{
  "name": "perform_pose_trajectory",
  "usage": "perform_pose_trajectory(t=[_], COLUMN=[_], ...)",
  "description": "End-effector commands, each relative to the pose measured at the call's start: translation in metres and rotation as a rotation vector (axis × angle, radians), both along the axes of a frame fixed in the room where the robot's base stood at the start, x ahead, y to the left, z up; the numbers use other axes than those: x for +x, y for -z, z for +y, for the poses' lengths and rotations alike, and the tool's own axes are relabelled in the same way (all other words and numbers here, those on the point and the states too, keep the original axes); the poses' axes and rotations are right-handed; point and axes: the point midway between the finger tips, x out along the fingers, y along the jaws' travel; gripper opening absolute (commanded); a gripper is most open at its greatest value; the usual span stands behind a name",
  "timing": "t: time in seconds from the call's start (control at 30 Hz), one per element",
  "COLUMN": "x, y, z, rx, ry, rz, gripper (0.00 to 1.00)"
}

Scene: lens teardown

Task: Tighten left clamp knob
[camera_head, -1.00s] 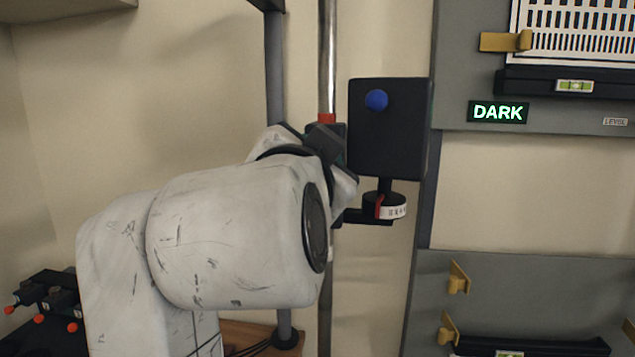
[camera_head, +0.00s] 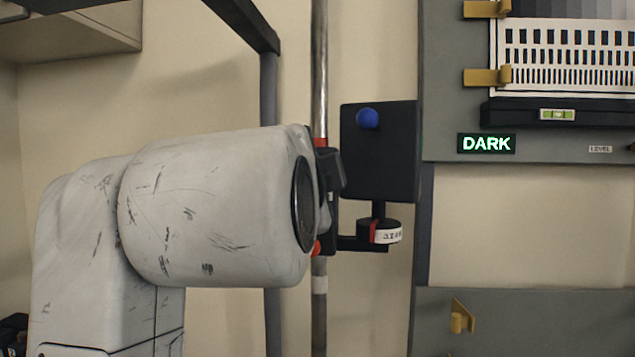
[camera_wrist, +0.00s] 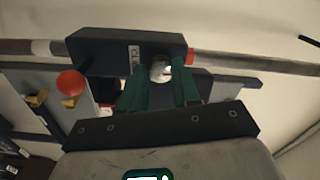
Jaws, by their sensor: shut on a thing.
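A dark clamp block (camera_wrist: 105,53) with a small white label sits on the metal pole (camera_head: 320,75). My gripper (camera_wrist: 162,77) has its green fingers at the clamp's face. They are shut on a pale round knob (camera_wrist: 160,69) there, mostly hidden between the fingertips. A red ball knob (camera_wrist: 70,83) stands apart, left of the fingers in the wrist view. In the head view my wrist hides most of the clamp and the fingers; an orange-red knob (camera_head: 316,247) shows at its lower edge.
A black box (camera_head: 385,150) with a blue ball knob (camera_head: 368,118) stands close right of my wrist, above a ring with a white scale (camera_head: 385,235). Grey panels stand at right, with a chart (camera_head: 570,60) and a lit DARK sign (camera_head: 487,143). A shelf (camera_head: 65,30) is at upper left.

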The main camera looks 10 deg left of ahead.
Motion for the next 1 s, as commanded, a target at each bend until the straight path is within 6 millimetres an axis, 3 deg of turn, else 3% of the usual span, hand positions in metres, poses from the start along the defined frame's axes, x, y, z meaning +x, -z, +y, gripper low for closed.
perform_pose_trajectory(t=[0.5,0.53,0.8,1.0], x=[0.0002,0.0002,0.0001,0.0001], y=[0.0010,0.0010,0.0006,0.0002], z=[-0.0004,-0.0004,-0.0003,-0.0003], rx=[0.020,0.020,0.019,0.019], ry=[0.002,0.002,0.000,0.000], rz=[0.002,0.002,0.000,0.000], gripper=[0.01,0.32,0.57,0.57])
